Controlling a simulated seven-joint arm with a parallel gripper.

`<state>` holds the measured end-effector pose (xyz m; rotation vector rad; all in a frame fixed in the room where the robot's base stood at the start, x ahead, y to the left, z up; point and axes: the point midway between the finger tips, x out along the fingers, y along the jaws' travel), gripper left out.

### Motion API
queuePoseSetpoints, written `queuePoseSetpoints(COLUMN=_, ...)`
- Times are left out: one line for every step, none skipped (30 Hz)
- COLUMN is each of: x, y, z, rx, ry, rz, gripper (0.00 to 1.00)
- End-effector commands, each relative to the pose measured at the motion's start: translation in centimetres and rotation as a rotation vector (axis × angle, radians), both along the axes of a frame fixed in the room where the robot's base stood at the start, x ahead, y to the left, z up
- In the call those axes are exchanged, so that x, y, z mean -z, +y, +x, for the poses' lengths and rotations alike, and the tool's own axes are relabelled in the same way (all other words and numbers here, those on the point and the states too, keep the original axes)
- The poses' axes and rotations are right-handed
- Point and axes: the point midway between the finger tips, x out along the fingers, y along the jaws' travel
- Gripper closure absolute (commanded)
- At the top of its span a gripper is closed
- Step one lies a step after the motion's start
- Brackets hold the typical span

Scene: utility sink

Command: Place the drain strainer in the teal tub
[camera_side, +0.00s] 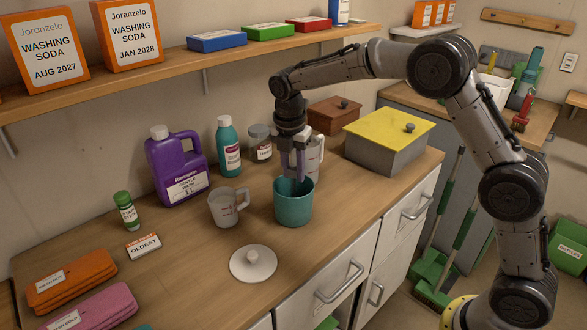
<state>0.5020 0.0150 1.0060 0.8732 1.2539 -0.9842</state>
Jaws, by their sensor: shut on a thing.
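The teal tub (294,208) stands upright and open-topped near the front edge of the wooden counter. My gripper (293,179) points straight down over it, its fingertips at the tub's mouth. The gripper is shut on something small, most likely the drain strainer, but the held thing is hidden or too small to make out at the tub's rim. No drain strainer shows clearly elsewhere on the counter.
A white knobbed lid (253,263) lies in front of the tub. A measuring jug (227,207) stands left, a purple jug (177,168) and teal bottle (229,148) behind. A grey box with a yellow lid (389,129) is right.

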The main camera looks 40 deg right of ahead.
Motion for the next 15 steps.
queuePoseSetpoints(x=0.12, y=0.00, z=-0.01, rx=0.000, ry=0.001, rz=0.000, gripper=0.67)
queuePoseSetpoints(x=0.09, y=0.00, z=-0.01, rx=0.000, ry=0.000, rz=0.000, gripper=0.61)
queuePoseSetpoints(x=0.09, y=0.00, z=-0.01, rx=0.000, ry=0.001, rz=0.000, gripper=0.54)
queuePoseSetpoints(x=0.09, y=0.00, z=-0.01, rx=0.000, ry=0.001, rz=0.000, gripper=0.49)
queuePoseSetpoints(x=0.09, y=-0.01, z=-0.02, rx=0.000, ry=0.001, rz=0.000, gripper=0.43)
queuePoseSetpoints(x=0.09, y=-0.01, z=-0.02, rx=0.000, ry=0.001, rz=0.000, gripper=0.38)
queuePoseSetpoints(x=0.09, y=-0.01, z=-0.02, rx=0.000, ry=0.001, rz=0.000, gripper=0.38)
queuePoseSetpoints(x=0.08, y=-0.01, z=-0.02, rx=0.000, ry=0.001, rz=0.000, gripper=0.38)
queuePoseSetpoints(x=0.08, y=-0.01, z=-0.02, rx=0.000, ry=0.001, rz=0.000, gripper=0.38)
queuePoseSetpoints(x=0.08, y=-0.01, z=-0.02, rx=0.000, ry=0.001, rz=0.000, gripper=0.38)
queuePoseSetpoints(x=0.08, y=-0.01, z=-0.02, rx=0.000, ry=0.001, rz=0.000, gripper=0.38)
queuePoseSetpoints(x=0.08, y=-0.01, z=-0.02, rx=0.000, ry=0.001, rz=0.000, gripper=0.38)
queuePoseSetpoints(x=0.07, y=-0.01, z=-0.02, rx=0.000, ry=0.001, rz=0.000, gripper=0.38)
queuePoseSetpoints(x=0.04, y=0.00, z=-0.01, rx=0.000, ry=0.001, rz=0.000, gripper=0.38)
queuePoseSetpoints(x=-0.05, y=-0.01, z=-0.01, rx=0.000, ry=0.000, rz=0.000, gripper=0.38)
